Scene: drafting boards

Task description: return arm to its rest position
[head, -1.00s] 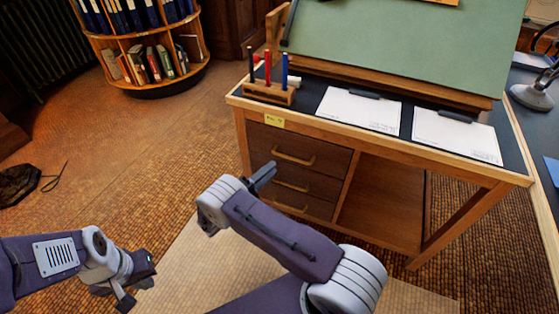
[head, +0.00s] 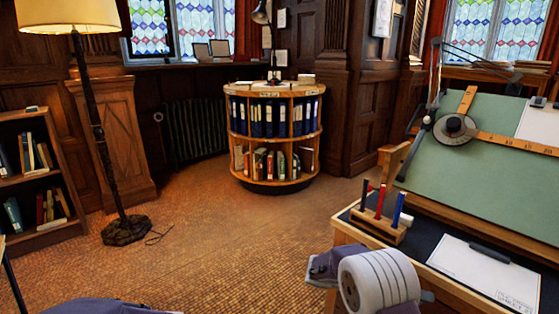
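My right arm (head: 378,280) shows at the bottom, right of centre, as a pale ribbed joint with a purple link on its left. It is in front of the drafting table's near left corner. A purple piece of my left arm (head: 105,306) shows at the bottom left edge. My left gripper is out of the frame.
The drafting table (head: 347,232) stands at right, with a pen block (head: 378,229), a clipboard (head: 487,270) and a green board (head: 480,165). A round bookcase (head: 275,172), floor lamp (head: 98,130) and bookshelf (head: 35,175) stand farther back. The middle floor is open.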

